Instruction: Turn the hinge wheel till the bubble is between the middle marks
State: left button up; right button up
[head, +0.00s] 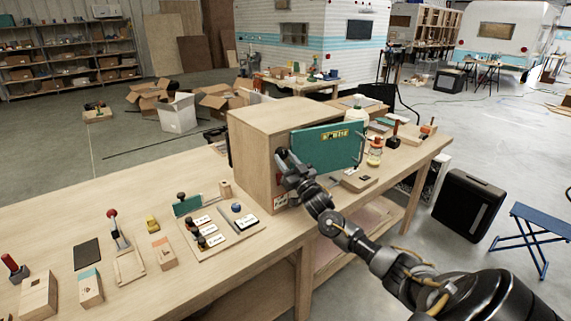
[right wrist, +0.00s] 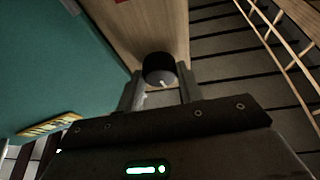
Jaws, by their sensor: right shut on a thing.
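The hinge wheel is a dark knob (right wrist: 158,66) with a pale mark, beside the hinge edge of a teal door (head: 318,148). My right gripper (head: 286,163) is shut on the wheel, with one finger on each side of it in the right wrist view (right wrist: 160,84). In the head view the gripper largely hides the wheel. The level is a yellow strip (head: 336,134) at the door's top edge, and it also shows in the right wrist view (right wrist: 50,126). Its bubble is too small to read. My left gripper is not in view.
The door hangs on a wooden cabinet (head: 252,155) on the long workbench (head: 120,215). A small jar (head: 375,152) stands right of the door. A board with labelled blocks (head: 218,228) lies to the cabinet's left. A black case (head: 467,204) stands on the floor.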

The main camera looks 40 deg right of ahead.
jog(key=n+y+b, duration=0.1)
jog(key=n, duration=0.1)
jog(key=n+y+b, duration=0.1)
jog(key=n, duration=0.1)
jog(key=shift+d+f, duration=0.15)
jog(key=shift+f, duration=0.05)
jog(key=n+y+b, duration=0.1)
jog(key=n, duration=0.1)
jog(key=n+y+b, duration=0.1)
jog(key=n, duration=0.1)
jog(key=n+y+b, duration=0.1)
jog(key=n, duration=0.1)
jog(key=shift+d+r+n+g+y, duration=0.1)
jog(key=shift+d+n+g+y, duration=0.15)
jog(key=shift+n+g+y, duration=0.15)
jog(key=n+g+y+b, duration=0.1)
jog(key=n+b, duration=0.1)
jog(key=n, duration=0.1)
jog(key=shift+d+r+n, duration=0.1)
jog(key=shift+n, duration=0.2)
jog(key=shift+r+n+g+y+b, duration=0.15)
jog(key=shift+n+g+y+b, duration=0.3)
jog(key=shift+n, duration=0.7)
jog(key=shift+r+n+g+y+b, duration=0.1)
jog(key=shift+n+g+y+b, duration=0.3)
jog(key=shift+n, duration=0.75)
jog(key=o, duration=0.7)
